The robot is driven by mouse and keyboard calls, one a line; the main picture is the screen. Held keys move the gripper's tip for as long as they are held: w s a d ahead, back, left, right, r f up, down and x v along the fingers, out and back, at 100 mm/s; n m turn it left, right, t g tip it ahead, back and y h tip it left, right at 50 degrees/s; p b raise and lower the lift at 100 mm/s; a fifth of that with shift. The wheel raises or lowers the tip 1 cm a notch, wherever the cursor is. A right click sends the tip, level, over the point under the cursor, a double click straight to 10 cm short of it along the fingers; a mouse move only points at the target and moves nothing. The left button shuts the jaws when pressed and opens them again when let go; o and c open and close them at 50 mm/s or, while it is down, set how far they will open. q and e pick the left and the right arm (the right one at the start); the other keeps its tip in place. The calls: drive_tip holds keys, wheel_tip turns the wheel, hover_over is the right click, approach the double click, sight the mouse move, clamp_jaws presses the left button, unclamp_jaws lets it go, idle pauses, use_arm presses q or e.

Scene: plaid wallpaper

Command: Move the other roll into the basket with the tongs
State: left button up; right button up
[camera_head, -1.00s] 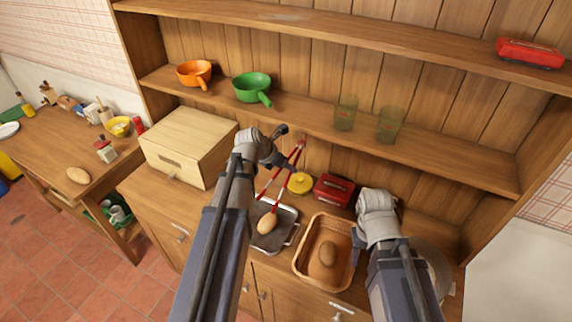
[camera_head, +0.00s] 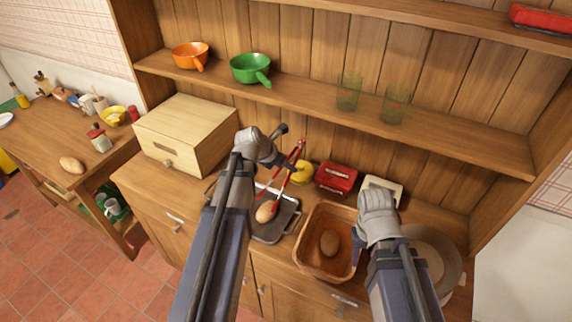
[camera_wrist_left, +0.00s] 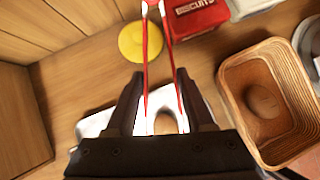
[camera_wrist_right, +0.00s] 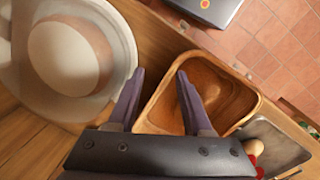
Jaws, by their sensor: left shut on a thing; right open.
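My left gripper (camera_head: 284,163) is shut on the red tongs (camera_head: 297,156). In the left wrist view, the tong arms (camera_wrist_left: 170,62) run between the fingers. A light brown roll (camera_head: 265,212) lies at the dark metal tray (camera_head: 268,238), with the tong ends beside it. I cannot tell whether they grip it. The right wrist view shows the roll (camera_wrist_right: 254,147) near a red tong end. The wicker basket (camera_head: 303,252) stands right of the tray and holds a darker roll (camera_head: 330,243). My right gripper (camera_head: 360,250) is open and empty above the basket's right side.
A yellow round thing (camera_head: 301,173), a red biscuit tin (camera_head: 336,178) and a pale box (camera_head: 383,187) stand behind. White plates or bowls (camera_wrist_right: 105,20) sit right of the basket. A wooden bread box (camera_head: 185,135) is at left. A shelf (camera_head: 330,125) crosses above.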

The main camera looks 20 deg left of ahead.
use_arm(q)
drive_tip(key=shift+f+b, duration=1.35)
drive_tip(key=shift+f, duration=0.35)
drive_tip(key=shift+o, duration=0.2)
clamp_jaws()
wheel_tip(320, 180, up, 12)
drive_tip(key=p, duration=1.2)
